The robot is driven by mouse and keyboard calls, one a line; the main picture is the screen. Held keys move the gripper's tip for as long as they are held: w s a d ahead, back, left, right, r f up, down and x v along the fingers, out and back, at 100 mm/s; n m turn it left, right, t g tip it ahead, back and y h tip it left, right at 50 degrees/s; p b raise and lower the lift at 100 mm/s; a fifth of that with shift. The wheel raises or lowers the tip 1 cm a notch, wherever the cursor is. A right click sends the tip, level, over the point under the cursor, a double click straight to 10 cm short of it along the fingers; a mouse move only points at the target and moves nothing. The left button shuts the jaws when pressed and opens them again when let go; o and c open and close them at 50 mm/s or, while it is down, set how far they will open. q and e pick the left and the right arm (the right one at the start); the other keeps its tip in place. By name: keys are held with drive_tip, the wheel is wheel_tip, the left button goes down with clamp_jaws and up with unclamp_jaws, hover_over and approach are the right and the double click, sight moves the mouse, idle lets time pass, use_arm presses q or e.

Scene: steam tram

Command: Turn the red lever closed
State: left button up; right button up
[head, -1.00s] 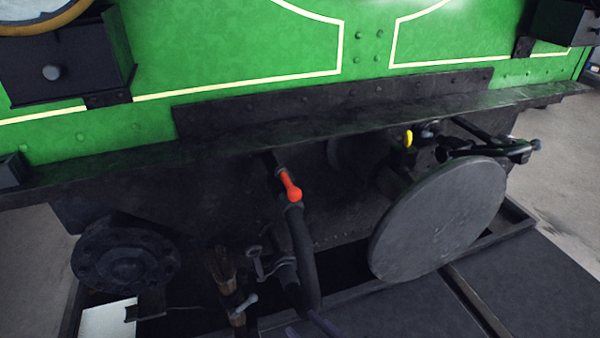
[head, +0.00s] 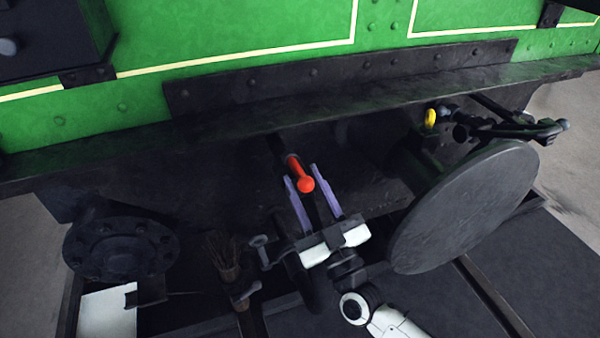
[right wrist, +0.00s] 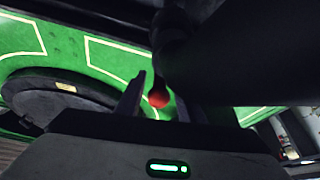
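The red lever (head: 301,175) sits on a dark pipe below the green tram's running plate, near the middle of the head view. It slants down and to the right, with a round red knob at its lower end. My right gripper (head: 302,171) is open, its two purple-grey fingers reaching up on either side of the lever's knob. I cannot tell whether either finger touches it. In the right wrist view the red knob (right wrist: 158,97) shows between the two fingers, partly hidden by a dark pipe. My left gripper is not in view.
A large round buffer (head: 465,205) stands right of my right gripper. A yellow ring (head: 430,118) is above it. A dark flange (head: 121,249) is at the left. A brush-like thing (head: 222,255) and a metal coupling (head: 262,250) are just left of my gripper.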

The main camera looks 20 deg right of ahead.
drive_tip(key=shift+x, duration=1.2)
